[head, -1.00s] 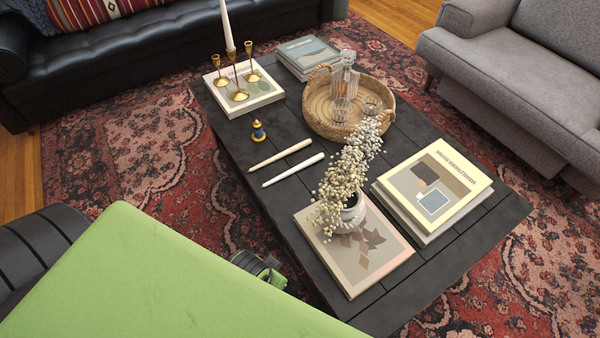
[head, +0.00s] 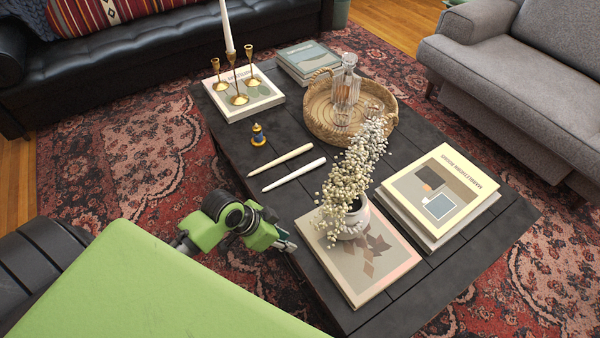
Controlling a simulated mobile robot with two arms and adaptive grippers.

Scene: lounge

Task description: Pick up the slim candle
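A slim cream candle (head: 281,159) and a slim white candle (head: 294,175) lie side by side on the dark coffee table (head: 440,265), near its left edge. Another slim white candle (head: 227,27) stands upright in the brass candle holders (head: 238,90) at the table's far left. My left gripper (head: 288,243) is at the table's left edge, nearer to me than the lying candles and apart from them. Its fingers are small and partly hidden, so its opening is unclear. My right gripper is out of view.
A white vase with dried flowers (head: 350,215) stands on a book (head: 375,275) just right of my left gripper. More books (head: 440,195) lie at the right. A wicker tray (head: 318,125) holds a glass decanter (head: 346,90). A small blue and yellow ornament (head: 258,135) stands beyond the candles.

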